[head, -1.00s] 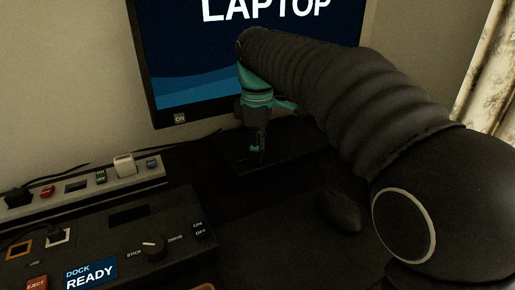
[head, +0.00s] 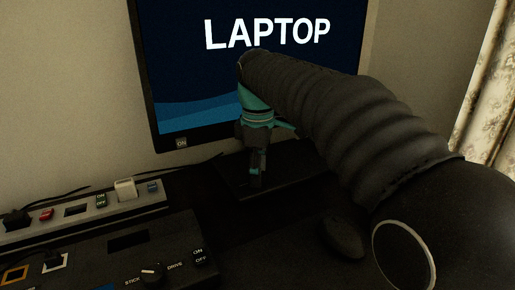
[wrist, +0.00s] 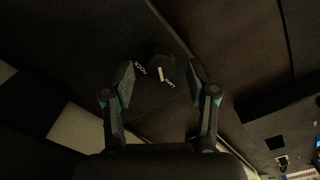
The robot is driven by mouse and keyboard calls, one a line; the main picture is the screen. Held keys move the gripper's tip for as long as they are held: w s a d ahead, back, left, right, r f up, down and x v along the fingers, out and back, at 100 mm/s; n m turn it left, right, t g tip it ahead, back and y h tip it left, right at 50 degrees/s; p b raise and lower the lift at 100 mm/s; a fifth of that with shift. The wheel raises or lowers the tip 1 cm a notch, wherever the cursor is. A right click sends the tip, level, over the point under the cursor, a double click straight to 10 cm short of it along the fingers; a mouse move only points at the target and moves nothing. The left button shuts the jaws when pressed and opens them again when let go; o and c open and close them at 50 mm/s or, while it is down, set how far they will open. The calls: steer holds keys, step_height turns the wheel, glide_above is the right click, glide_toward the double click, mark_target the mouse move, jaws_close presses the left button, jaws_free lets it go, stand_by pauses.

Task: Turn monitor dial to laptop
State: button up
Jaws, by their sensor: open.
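The monitor (head: 200,80) shows the word LAPTOP on a dark blue screen in the head view. The monitor dial, a dark round knob (wrist: 161,59) with a white pointer mark, shows in the wrist view. Small white labels sit beside it; the left one seems to read DOCK, the other is too small to read surely. My gripper (wrist: 163,85) is open, its fingers apart on either side of the dial and not visibly touching it. In the head view my gripper (head: 257,180) points down over the dark monitor base (head: 290,170), and hides the dial.
A power strip (head: 90,210) and a dock box (head: 100,255) with a STICK/DRIVE knob (head: 152,273) lie at the left. A dark mouse (head: 343,238) lies right of my gripper. A patterned curtain (head: 487,95) hangs at the far right.

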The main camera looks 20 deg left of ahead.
step_height(320, 180, up, 11)
steer(key=shift+s, duration=0.15)
stand_by(0.4)
